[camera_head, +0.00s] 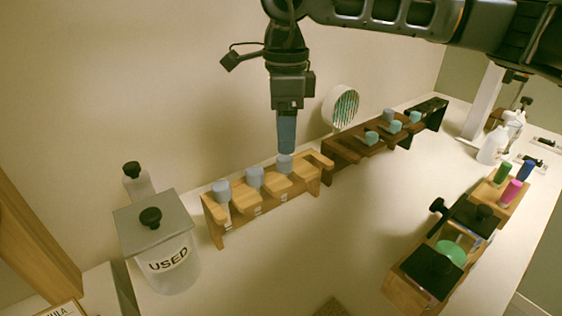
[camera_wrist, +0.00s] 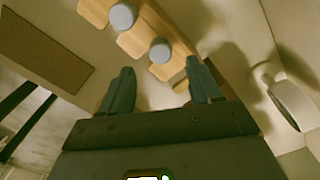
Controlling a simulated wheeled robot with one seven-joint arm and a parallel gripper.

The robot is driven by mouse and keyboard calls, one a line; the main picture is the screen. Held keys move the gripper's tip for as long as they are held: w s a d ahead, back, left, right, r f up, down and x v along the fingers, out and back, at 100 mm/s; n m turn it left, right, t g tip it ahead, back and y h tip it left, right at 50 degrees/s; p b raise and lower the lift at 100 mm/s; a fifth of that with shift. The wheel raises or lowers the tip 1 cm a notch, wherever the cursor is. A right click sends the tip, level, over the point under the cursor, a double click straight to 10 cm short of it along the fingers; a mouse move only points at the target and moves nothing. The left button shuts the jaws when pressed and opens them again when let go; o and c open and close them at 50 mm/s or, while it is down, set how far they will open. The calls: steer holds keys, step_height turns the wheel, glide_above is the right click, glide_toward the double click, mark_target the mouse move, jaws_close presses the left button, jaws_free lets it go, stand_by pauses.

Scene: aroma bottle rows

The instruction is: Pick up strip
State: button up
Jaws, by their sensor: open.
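I cannot make out a single loose strip for certain. A round white holder (camera_head: 341,106) with a green-and-white striped face stands by the back wall; the stripes may be strips, but they are too small to tell. It also shows at the right of the wrist view (camera_wrist: 291,100). My gripper (camera_head: 286,152) points down just above the right end of the light wooden rack (camera_head: 262,206), left of the holder. In the wrist view my gripper (camera_wrist: 160,66) has its two fingers apart, with nothing held between them.
Blue-grey capped bottles (camera_head: 254,177) sit in the light rack. A dark brown rack (camera_head: 345,155) with teal-capped bottles stands behind it. A "USED" bin (camera_head: 165,258) is at the left. Wooden trays (camera_head: 405,294) hold dark-lidded items at the right. The middle of the table is clear.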

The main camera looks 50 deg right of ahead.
mark_target(285, 158)
steer(key=shift+w+f+p, duration=0.1)
steer(key=shift+f+p, duration=0.7)
steer(key=shift+f, duration=2)
steer(key=shift+c, duration=0.3)
steer(key=c, duration=0.9)
